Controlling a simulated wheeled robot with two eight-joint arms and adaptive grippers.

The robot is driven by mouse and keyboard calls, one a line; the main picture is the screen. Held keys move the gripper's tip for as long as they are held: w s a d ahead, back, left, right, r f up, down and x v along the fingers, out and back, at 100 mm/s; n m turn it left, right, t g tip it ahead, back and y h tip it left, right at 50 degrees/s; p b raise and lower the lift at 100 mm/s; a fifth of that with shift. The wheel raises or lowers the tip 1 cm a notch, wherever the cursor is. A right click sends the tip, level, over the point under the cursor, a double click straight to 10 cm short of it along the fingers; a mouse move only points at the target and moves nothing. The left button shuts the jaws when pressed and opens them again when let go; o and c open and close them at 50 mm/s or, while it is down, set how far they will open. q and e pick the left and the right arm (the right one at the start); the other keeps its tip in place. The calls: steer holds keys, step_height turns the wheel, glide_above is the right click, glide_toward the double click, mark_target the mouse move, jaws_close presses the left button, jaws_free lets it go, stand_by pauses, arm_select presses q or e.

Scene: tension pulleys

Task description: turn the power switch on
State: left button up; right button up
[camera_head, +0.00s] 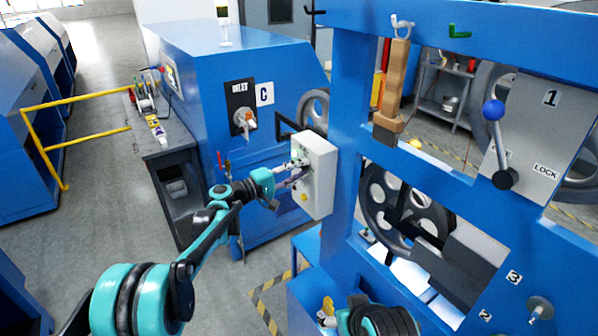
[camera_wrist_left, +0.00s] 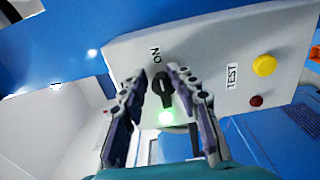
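The power switch is a black rotary knob (camera_wrist_left: 161,91) on the white control box (camera_head: 317,172), which hangs beside the blue machine frame. In the left wrist view its long side runs toward the ON label (camera_wrist_left: 156,55), and a green lamp (camera_wrist_left: 166,118) glows just below it. My left gripper (camera_head: 296,168) reaches the face of the box. In the left wrist view its fingers (camera_wrist_left: 157,76) stand one on each side of the knob, with narrow gaps that look clear. The gripper hides the knob in the head view. My right arm shows at the bottom edge; its fingers cannot be made out.
The box also carries a TEST label (camera_wrist_left: 232,77), a yellow button (camera_wrist_left: 264,65) and a small red button (camera_wrist_left: 256,101). A blue cabinet marked C (camera_head: 265,94) stands behind. Yellow rails (camera_head: 75,104) are far left.

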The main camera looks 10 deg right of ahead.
arm_select(q)
steer(key=v, duration=1.2)
steer(key=shift+s+f, duration=0.1)
steer(key=shift+f, duration=0.05)
steer(key=s+a+f+m+y+b, duration=0.1)
steer(key=s+a+f+y, duration=0.4)
steer(key=s, duration=0.6)
steer(key=s+a+f+m+y+b, duration=0.2)
steer(key=s+a+f+y+b, duration=0.2)
steer(key=s+a+f+y, duration=0.2)
steer(key=s+a+f+m+y+b, duration=0.1)
steer(key=s+a+f+y+b, duration=0.2)
steer(key=s+a+f, duration=0.6)
steer(key=s+a+y, duration=0.2)
steer(key=s, duration=0.6)
steer(key=shift+s+a+y, duration=0.3)
steer(key=shift+a, duration=0.05)
